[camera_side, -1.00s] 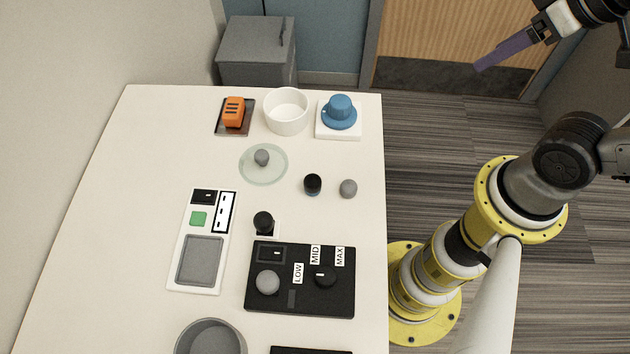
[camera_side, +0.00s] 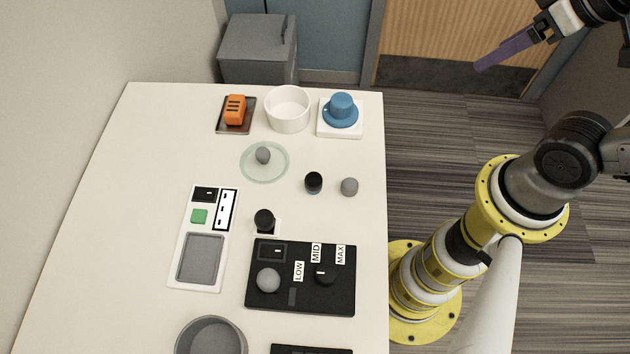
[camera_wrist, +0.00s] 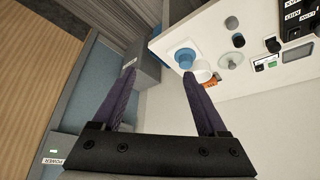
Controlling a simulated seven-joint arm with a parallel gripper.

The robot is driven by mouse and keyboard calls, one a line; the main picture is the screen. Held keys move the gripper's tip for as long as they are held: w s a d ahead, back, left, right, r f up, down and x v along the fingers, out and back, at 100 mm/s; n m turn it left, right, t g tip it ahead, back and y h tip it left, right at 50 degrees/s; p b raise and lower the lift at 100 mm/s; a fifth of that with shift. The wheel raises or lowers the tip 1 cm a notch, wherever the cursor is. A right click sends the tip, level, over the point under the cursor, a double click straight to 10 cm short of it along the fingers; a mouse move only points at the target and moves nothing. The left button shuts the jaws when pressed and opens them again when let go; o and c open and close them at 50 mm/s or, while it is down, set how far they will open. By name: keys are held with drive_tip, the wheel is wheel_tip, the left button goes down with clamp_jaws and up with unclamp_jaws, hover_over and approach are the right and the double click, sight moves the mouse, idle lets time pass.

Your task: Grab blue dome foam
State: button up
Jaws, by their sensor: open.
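The blue dome foam (camera_side: 341,109) sits on a white square base (camera_side: 341,132) at the far right corner of the table. It also shows in the wrist view (camera_wrist: 184,58), beyond my fingertips. My gripper (camera_wrist: 158,72) is open and empty, with its two purple fingers well apart. In the side view a purple finger (camera_side: 505,52) shows at the upper right, off the table and clear of the foam.
A white bowl (camera_side: 288,109) stands just left of the foam's base, with an orange block (camera_side: 236,109) on a dark tray beyond it. A grey knob (camera_side: 349,186) and a black knob (camera_side: 313,182) stand nearer. A control box (camera_side: 300,292) lies farther forward. The table's left side is clear.

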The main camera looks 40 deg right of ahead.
idle(0.3)
drive_tip(key=w+a+r+n, duration=0.2)
drive_tip(key=w+r+n, duration=0.1)
drive_tip(key=w+n, duration=0.4)
drive_tip(key=n+g, duration=0.6)
drive_tip(key=n, duration=0.7)
hover_over(312, 182)
wheel_tip(312, 182, down, 16)
wheel_tip(312, 182, down, 13)
